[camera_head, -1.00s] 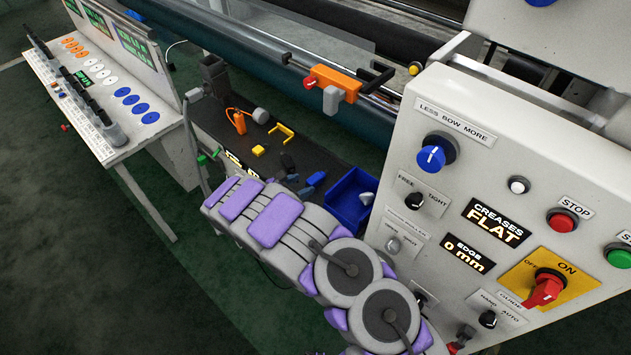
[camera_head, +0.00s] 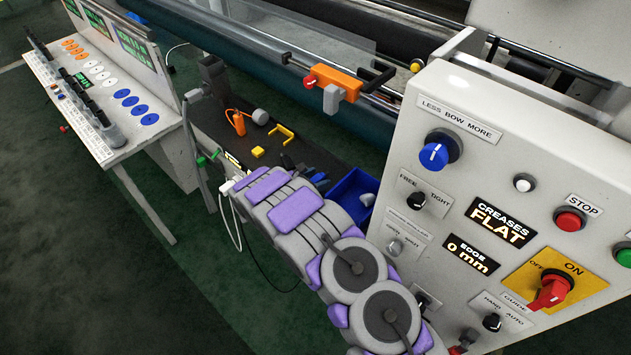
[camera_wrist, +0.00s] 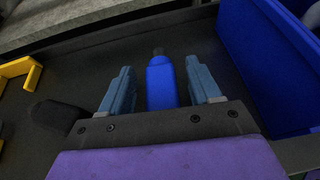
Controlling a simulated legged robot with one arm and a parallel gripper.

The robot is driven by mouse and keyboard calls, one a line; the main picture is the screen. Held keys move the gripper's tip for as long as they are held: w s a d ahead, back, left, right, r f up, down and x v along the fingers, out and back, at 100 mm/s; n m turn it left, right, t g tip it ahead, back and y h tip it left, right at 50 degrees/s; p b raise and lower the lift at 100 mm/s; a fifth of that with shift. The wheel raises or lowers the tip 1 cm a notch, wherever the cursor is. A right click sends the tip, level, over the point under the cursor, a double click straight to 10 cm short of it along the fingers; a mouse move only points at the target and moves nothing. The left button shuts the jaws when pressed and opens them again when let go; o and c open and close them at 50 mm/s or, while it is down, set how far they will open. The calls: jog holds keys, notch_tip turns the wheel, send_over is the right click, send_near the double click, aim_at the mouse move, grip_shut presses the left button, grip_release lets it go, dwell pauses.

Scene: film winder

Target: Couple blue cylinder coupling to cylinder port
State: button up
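The blue cylinder coupling (camera_wrist: 161,88), a bright blue body with a narrow dark tip at its far end, lies on the dark bench top in the wrist view. My gripper (camera_wrist: 159,64) is open, with one blue-grey finger on each side of the coupling. A gap shows between the coupling and each finger. The coupling's near end is hidden behind the gripper's dark palm. In the head view my arm covers much of the gripper area, and I cannot clearly pick out the coupling there. I cannot identify the cylinder port in either view.
A blue bin (camera_wrist: 262,70) stands close to the right finger; it also shows in the head view (camera_head: 351,190). A black object (camera_wrist: 56,115) and a yellow bracket (camera_wrist: 22,72) lie to the left. The control panel (camera_head: 465,185) stands right of my arm.

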aim_at(316, 177)
jog(key=c, duration=1)
notch_tip(316, 177, up, 10)
jog(key=shift+f+p, duration=0.1)
jog(key=shift+p, duration=0.8)
